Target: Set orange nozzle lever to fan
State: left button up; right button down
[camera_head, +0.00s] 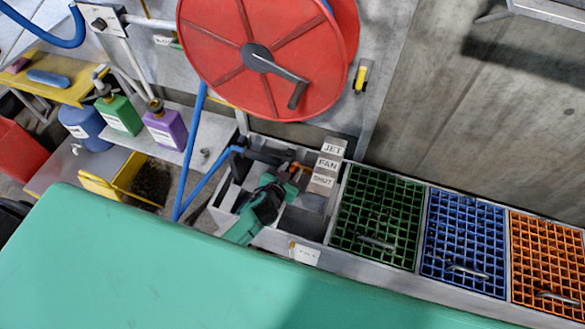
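The orange nozzle lever (299,166) is a small orange piece beside the label plate (328,163), which reads JET, FAN and SHUT from top to bottom. A blue hose (208,183) runs to the dark nozzle fitting at the left of the grey bay. My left gripper (283,184), teal and black, is in the bay just below the lever. Its fingers are small and partly hidden, so I cannot tell whether they touch the lever. My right gripper is not in view.
A red hose reel (225,55) with a crank hangs above the bay. Green (376,217), blue (463,243) and orange (547,262) grid covers lie to the right.

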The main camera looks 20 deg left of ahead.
pick_arm(q)
jog(key=shift+x, duration=0.8)
grip_shut()
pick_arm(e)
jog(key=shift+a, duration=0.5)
